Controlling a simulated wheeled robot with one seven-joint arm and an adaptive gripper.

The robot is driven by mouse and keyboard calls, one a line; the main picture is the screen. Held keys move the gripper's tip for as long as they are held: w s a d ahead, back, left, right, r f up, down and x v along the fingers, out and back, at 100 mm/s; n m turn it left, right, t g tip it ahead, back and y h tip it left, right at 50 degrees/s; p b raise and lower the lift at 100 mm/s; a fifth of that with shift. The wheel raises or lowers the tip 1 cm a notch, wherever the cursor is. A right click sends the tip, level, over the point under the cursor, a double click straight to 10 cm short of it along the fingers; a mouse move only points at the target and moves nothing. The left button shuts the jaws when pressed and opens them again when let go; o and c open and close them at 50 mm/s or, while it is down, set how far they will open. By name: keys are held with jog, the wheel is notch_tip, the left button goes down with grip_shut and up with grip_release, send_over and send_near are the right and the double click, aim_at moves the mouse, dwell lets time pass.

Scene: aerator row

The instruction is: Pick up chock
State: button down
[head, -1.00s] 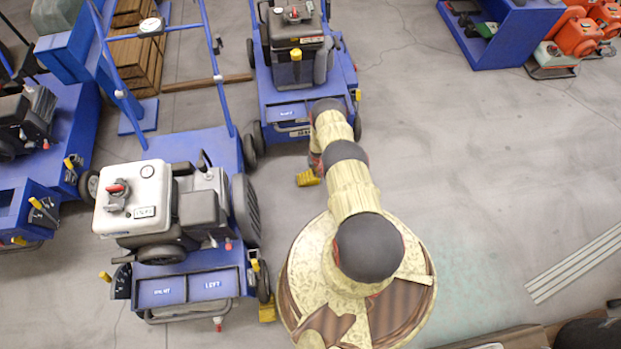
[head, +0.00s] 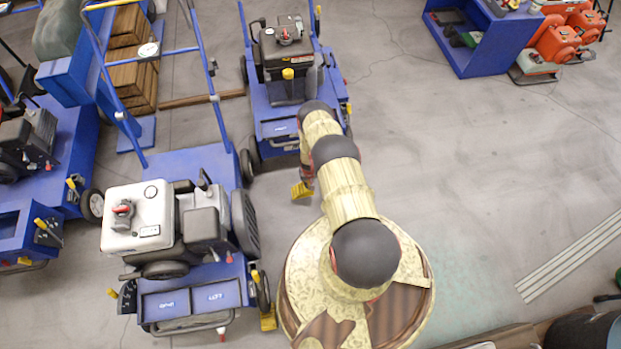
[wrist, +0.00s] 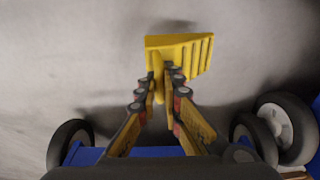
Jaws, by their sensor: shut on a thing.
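A yellow ribbed wedge chock (wrist: 180,50) is in the upper middle of the wrist view. My gripper (wrist: 165,78) is shut on its narrow lower part, with the ribbed body beyond the fingertips. The chock also shows in the head view (head: 301,190), low beside my arm and in front of the upper blue aerator (head: 272,122). My arm hides most of my gripper there. I cannot tell whether the chock touches the floor. A second yellow chock (head: 268,319) lies beside the right wheel of the lower aerator (head: 195,300).
Wheels show at both lower sides of the wrist view, the right pair (wrist: 285,128) close to my gripper. More blue machines stand at the left. A blue shelf (head: 475,50) and orange machines (head: 555,45) stand at the upper right. The floor right of my arm is clear.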

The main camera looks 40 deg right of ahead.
jog(key=s+a+r+p, duration=0.3)
jog(key=s+a+r, duration=0.1)
jog(key=a, duration=0.5)
jog(key=shift+s+r+p, duration=0.3)
jog(key=shift+r, duration=0.3)
